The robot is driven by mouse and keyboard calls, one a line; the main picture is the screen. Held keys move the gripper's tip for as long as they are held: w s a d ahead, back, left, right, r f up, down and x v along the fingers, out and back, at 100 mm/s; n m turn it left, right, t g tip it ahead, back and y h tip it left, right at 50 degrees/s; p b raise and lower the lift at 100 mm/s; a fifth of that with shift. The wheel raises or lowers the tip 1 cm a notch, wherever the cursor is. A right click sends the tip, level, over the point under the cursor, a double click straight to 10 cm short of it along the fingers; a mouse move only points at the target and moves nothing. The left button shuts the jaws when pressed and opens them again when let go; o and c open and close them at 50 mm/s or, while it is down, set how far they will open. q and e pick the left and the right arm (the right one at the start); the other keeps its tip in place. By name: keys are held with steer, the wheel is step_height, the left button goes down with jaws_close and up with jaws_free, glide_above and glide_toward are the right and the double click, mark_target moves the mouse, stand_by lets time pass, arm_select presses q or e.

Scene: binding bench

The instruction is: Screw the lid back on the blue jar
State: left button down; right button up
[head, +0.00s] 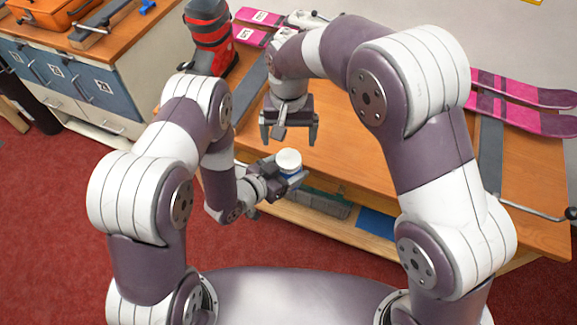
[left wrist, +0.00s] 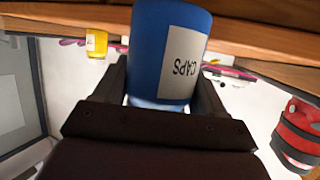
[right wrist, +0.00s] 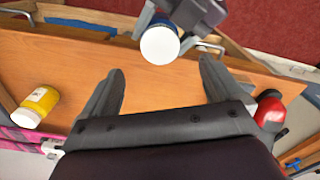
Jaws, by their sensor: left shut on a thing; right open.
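The blue jar (left wrist: 165,45) with a "CAPS" label is between the fingers of my left gripper (head: 291,179), which is shut on it just off the bench's front edge. The jar looks about upright in the head view. The white lid (head: 288,160) shows as a round disc on top of the jar, also in the right wrist view (right wrist: 159,45). I cannot tell whether the lid is threaded tight. My right gripper (head: 289,138) is open and empty, pointing down over the bench, above and behind the jar and apart from the lid.
The wooden bench (head: 370,160) is mostly clear in the middle. A red and black ski boot (head: 208,35) and pink skis (head: 520,110) are at the back. A shelf with a grey bin (head: 322,204) is under the front edge.

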arm_select(q)
steer(key=shift+a, duration=0.1)
arm_select(e)
steer(key=s+d, duration=0.6)
steer(key=d, duration=0.5)
steer(key=s+d+t, duration=0.1)
steer(key=s+d, duration=0.6)
steer(key=d, duration=0.4)
steer(key=shift+s+d+r+m, duration=0.15)
steer(key=shift+d+m, duration=0.05)
steer(key=shift+m, duration=0.1)
arm_select(q)
steer(key=shift+d, duration=0.2)
